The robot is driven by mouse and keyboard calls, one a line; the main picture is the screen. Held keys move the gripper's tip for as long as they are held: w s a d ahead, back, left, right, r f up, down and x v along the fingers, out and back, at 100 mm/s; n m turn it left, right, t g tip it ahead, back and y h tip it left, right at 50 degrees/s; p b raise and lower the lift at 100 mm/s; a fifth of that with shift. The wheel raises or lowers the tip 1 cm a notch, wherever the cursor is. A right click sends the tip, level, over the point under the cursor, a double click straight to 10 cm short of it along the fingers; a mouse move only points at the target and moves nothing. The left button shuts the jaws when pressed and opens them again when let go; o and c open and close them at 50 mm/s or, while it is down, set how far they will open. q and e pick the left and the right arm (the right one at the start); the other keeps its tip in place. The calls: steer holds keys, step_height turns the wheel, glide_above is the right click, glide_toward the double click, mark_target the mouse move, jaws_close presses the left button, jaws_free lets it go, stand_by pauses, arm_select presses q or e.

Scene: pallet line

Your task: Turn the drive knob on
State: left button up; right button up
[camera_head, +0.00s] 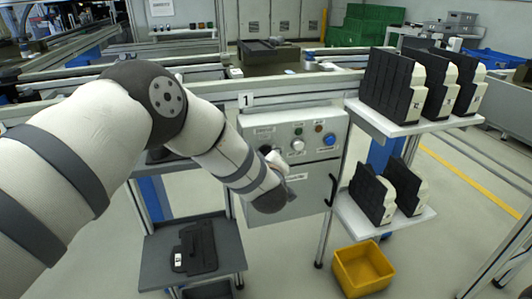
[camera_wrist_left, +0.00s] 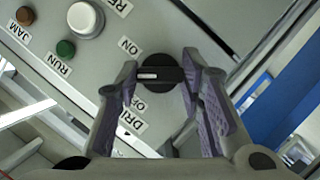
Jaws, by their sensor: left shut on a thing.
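The drive knob (camera_wrist_left: 160,86) is a round black knob with a raised grip bar on a grey panel. Its white mark points left in the wrist view, between the ON label (camera_wrist_left: 130,46) and the partly covered OFF label (camera_wrist_left: 128,98). My left gripper (camera_wrist_left: 159,74) is shut on the knob's bar, one finger at each end of it. In the head view my left gripper (camera_head: 274,160) is at the control box (camera_head: 310,135), and my arm and gripper hide most of the knob.
A white button (camera_head: 298,145), a blue button (camera_head: 329,140) and small lamps sit right of the knob. Shelves with black-and-white units (camera_head: 390,85) stand at right. A yellow bin (camera_head: 362,268) is on the floor. A grey tray (camera_head: 225,240) holds a dark part.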

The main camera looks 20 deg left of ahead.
arm_select(q)
steer(key=m+g+y, duration=0.1)
steer(key=m, duration=0.1)
steer(key=m+g+y, duration=0.1)
steer(key=m, duration=0.2)
steer(key=shift+w+d+r+y, duration=0.1)
steer(key=shift+d+y, duration=0.1)
steer(key=shift+y, duration=0.1)
steer(key=shift+m+g, duration=0.3)
steer(key=shift+m, duration=0.1)
stand_by(0.4)
steer(key=o, duration=1.2)
steer(key=shift+c, duration=0.2)
steer(key=v, duration=1.2)
